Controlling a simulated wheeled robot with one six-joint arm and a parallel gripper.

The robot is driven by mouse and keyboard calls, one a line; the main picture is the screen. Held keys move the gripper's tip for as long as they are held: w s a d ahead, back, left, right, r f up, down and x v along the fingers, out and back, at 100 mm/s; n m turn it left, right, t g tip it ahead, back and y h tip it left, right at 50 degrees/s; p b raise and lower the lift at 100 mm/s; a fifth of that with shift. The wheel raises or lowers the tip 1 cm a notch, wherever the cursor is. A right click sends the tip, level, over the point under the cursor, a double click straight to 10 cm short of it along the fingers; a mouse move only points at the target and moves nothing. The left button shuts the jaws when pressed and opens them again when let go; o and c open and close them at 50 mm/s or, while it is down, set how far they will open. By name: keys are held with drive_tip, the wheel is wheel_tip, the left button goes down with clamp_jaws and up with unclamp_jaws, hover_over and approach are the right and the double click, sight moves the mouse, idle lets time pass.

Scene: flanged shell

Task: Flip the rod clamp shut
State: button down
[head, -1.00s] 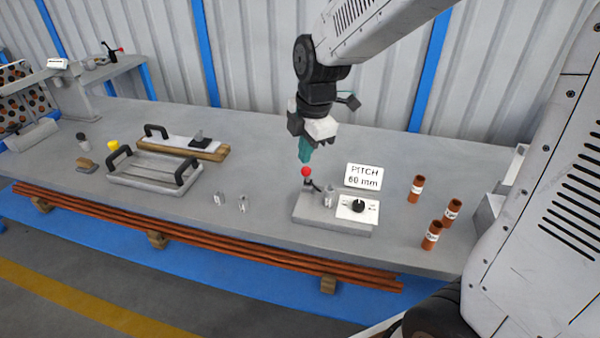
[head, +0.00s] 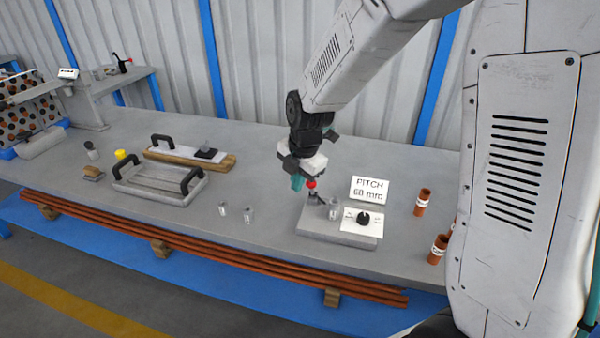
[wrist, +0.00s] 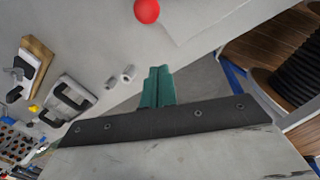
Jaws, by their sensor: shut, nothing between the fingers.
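The rod clamp (head: 317,198) stands on the left part of a grey block (head: 312,219). The red knob also shows at the top of the wrist view (wrist: 147,11). My gripper (head: 297,184) is shut and empty, its teal fingers pointing down just left of the knob. The teal fingers (wrist: 158,88) also show in the wrist view, apart from the knob there. I cannot tell in the head view whether they touch it.
A dial plate (head: 362,221) and a sign reading PITCH 68 mm (head: 369,190) are right of the clamp. Orange tubes (head: 422,202) stand farther right. Two small metal pieces (head: 248,214) and a handled tray (head: 150,190) are to the left.

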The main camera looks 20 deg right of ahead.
sight(312, 188)
drive_tip(key=w+d+f, duration=0.1)
drive_tip(key=f, duration=0.1)
drive_tip(key=w+d+f, duration=0.1)
drive_tip(key=d, duration=0.1)
drive_tip(key=shift+w+f, duration=0.15)
drive_tip(key=shift+f, duration=0.25)
drive_tip(key=shift+w+r, duration=0.1)
